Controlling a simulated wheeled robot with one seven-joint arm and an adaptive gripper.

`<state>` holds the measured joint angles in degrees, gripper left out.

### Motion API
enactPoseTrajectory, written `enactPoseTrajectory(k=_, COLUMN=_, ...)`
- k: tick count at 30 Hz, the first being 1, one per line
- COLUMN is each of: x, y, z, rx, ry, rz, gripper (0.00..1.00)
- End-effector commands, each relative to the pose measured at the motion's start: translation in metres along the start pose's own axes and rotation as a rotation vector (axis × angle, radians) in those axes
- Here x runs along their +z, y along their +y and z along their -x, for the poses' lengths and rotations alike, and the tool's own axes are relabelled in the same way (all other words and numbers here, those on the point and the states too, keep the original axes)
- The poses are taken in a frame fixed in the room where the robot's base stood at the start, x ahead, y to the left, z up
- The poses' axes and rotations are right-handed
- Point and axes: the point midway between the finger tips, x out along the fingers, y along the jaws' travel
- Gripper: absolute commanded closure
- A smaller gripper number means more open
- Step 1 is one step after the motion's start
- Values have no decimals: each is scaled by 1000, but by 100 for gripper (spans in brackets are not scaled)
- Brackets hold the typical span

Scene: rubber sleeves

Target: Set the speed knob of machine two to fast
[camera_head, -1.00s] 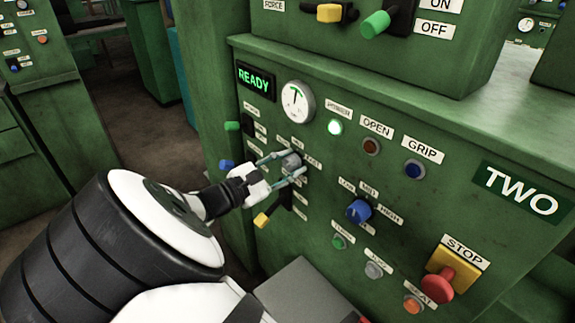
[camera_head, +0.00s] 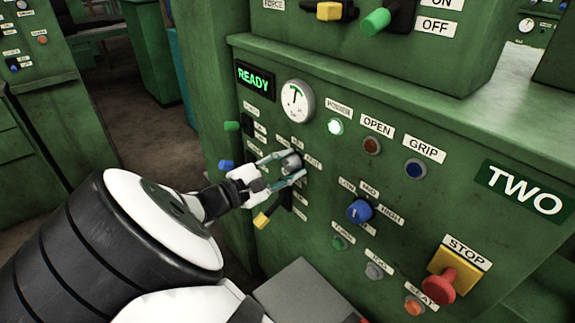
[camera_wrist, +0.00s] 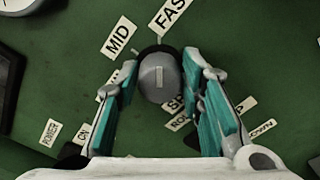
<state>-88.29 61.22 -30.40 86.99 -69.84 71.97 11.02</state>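The grey speed knob (camera_head: 291,163) is on the green front of machine two (camera_head: 400,190). In the wrist view the knob (camera_wrist: 160,82) sits between the fingertips of my gripper (camera_wrist: 159,72), with a thin gap on each side. My gripper (camera_head: 292,165) is open around the knob. The knob's pale mark runs upright, pointing up toward the FAST label (camera_wrist: 172,12); the MID label (camera_wrist: 120,35) lies to the upper left. The lower labels are partly hidden by the knob and fingers.
A gauge (camera_head: 298,101) and a lit READY display (camera_head: 256,80) are above the knob. A yellow-tipped lever (camera_head: 263,220) is just below my gripper. A blue knob (camera_head: 359,211) and a red STOP button (camera_head: 437,283) are to the right.

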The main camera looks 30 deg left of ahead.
Motion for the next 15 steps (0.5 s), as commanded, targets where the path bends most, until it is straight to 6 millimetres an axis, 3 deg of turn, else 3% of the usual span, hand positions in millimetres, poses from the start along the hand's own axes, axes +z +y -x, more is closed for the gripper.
enactPoseTrajectory(k=2, x=-1, y=-1, z=1, rx=-1, ry=2, rz=1, gripper=46)
enactPoseTrajectory(k=11, x=0, y=0, z=1, rx=0, ry=0, rz=1, gripper=46)
enactPoseTrajectory(k=15, x=0, y=0, z=11, rx=1, ry=2, rz=1, gripper=46)
